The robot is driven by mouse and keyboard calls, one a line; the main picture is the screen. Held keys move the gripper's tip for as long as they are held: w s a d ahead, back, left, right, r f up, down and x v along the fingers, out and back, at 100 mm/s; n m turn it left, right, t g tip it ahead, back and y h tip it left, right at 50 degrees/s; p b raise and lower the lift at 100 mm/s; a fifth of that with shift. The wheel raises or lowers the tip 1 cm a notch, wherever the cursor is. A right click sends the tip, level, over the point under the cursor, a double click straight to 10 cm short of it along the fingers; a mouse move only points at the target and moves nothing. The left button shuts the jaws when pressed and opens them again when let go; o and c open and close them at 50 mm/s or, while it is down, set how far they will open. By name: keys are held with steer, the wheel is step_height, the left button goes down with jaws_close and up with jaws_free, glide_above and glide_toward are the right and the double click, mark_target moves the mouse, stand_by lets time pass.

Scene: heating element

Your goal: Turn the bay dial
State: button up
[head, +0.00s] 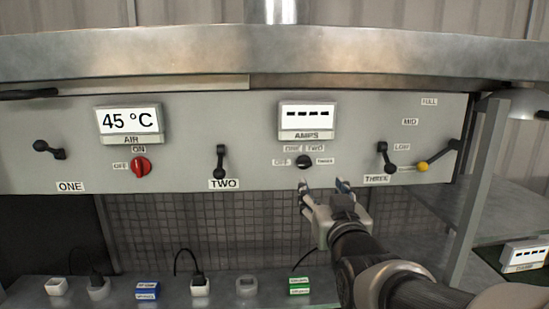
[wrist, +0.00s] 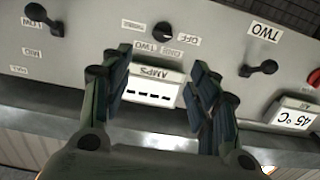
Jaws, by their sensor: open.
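The bay dial is a small black knob (head: 304,161) on the grey panel, below the AMPS display, with labels OFF, ONE, TWO and THREE around it. In the upside-down wrist view the dial (wrist: 162,28) is at the top centre, beyond the gap between my fingertips. My gripper (head: 323,186) is open and empty, just below and right of the dial in the head view. In the wrist view its two fingers (wrist: 160,66) frame the AMPS display (wrist: 152,91). No finger visibly touches the dial. Its pointer direction is too small to tell.
Black levers TWO (head: 221,162) and THREE (head: 386,158) flank the dial. A red knob (head: 141,167) sits under the 45 °C display (head: 130,121). A metal ledge (head: 240,58) overhangs the panel. Sockets and plugs line the bench below.

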mark_target(305, 164)
steer(key=w+p, duration=0.4)
steer(key=w, duration=1.3)
steer(key=shift+w+a, duration=0.1)
steer(key=shift+a, duration=0.1)
steer(key=shift+c, duration=0.4)
steer(key=c, duration=1)
steer(key=shift+f, duration=0.1)
